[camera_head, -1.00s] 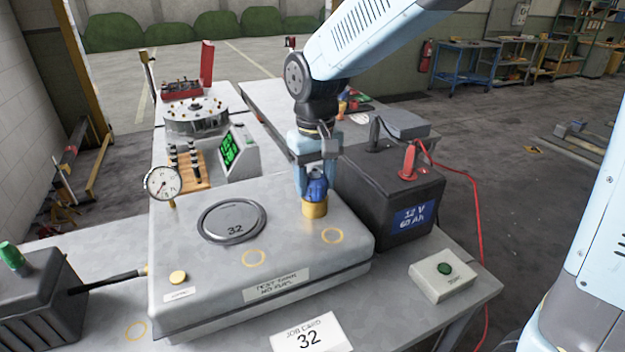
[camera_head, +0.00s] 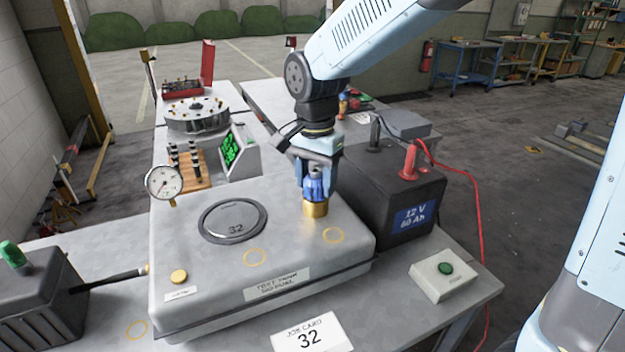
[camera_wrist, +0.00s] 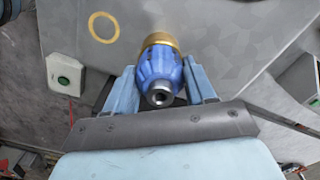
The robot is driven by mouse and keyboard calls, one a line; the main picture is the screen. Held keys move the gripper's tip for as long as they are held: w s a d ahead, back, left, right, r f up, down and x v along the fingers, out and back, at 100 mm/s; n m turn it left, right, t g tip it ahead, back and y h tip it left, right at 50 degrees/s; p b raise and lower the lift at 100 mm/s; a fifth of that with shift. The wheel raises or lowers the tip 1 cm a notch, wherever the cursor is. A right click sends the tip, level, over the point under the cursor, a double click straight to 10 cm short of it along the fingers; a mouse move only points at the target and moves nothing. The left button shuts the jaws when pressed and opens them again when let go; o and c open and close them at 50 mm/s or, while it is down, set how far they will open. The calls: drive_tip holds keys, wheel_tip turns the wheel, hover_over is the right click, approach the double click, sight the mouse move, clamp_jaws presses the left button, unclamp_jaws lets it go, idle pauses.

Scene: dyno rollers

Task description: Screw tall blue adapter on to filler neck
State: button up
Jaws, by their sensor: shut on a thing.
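The blue adapter (camera_head: 315,187) stands upright on the brass filler neck (camera_head: 315,208) on top of the grey test tank (camera_head: 200,285). My gripper (camera_head: 316,184) points down with its fingers on both sides of the adapter and is shut on it. In the wrist view the ribbed blue adapter (camera_wrist: 159,75) sits between my two light blue fingers (camera_wrist: 160,88), with its grey open end towards the camera. The brass neck (camera_wrist: 160,40) shows just beyond it. My fingers hide part of the adapter in the head view, and the threads cannot be seen.
A black battery (camera_head: 392,200) with a red terminal stands close right of my gripper. A dial gauge (camera_head: 164,182) stands at the tank's left edge. A green-button box (camera_head: 443,276) is at front right.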

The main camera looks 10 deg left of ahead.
drive_tip(key=m, duration=0.5)
drive_tip(key=shift+d, duration=0.15)
drive_tip(key=o, duration=1.1)
drive_tip(key=shift+o, duration=0.2)
wheel_tip(320, 180, up, 14)
drive_tip(key=shift+f, duration=0.2)
drive_tip(key=shift+c, duration=0.5)
